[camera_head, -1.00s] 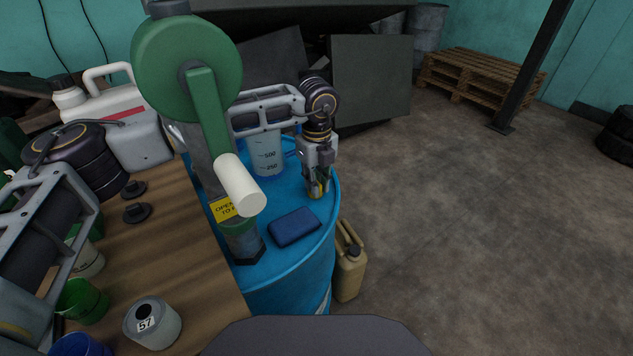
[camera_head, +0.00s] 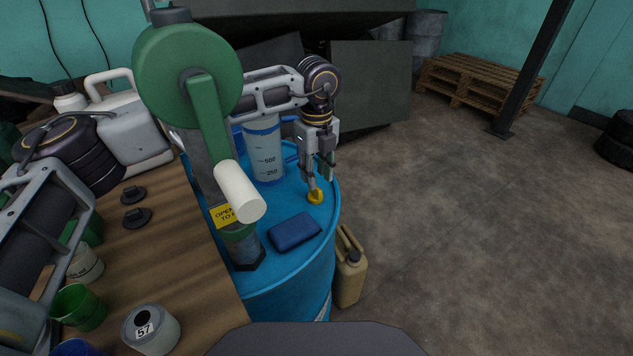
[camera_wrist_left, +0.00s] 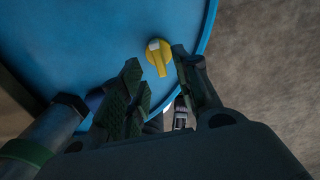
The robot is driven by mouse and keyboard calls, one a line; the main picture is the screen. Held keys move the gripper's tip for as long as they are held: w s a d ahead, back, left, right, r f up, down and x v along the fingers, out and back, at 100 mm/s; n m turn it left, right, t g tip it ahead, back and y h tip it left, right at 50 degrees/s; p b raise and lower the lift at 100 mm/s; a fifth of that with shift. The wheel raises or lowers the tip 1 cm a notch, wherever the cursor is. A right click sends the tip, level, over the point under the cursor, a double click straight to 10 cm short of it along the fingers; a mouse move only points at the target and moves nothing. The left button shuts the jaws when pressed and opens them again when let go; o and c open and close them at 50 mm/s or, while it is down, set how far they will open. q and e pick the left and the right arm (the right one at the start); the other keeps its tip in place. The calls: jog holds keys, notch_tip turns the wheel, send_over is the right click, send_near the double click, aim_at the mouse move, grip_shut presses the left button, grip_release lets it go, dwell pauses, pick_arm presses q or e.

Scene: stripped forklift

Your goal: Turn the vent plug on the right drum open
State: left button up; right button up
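The right drum is blue (camera_head: 290,275) and stands beside the wooden table. Its yellow vent plug (camera_head: 315,197) sits on the drum top near the right rim. In the left wrist view the plug (camera_wrist_left: 159,57) has a bar-shaped handle with a pale patch at one end. My left gripper (camera_head: 319,174) is just above the plug, its fingers apart and empty. In the left wrist view the left gripper (camera_wrist_left: 157,66) has one finger on each side of the plug handle, with a gap to each. My right gripper is not in view.
A hand pump with a green head (camera_head: 188,70) rises from the drum. A measuring jug (camera_head: 265,150) and a dark blue pad (camera_head: 295,232) are on the drum top. A tan jerrycan (camera_head: 349,270) stands on the floor beside it.

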pick_arm(q)
notch_tip(320, 180, up, 7)
dwell(0.4)
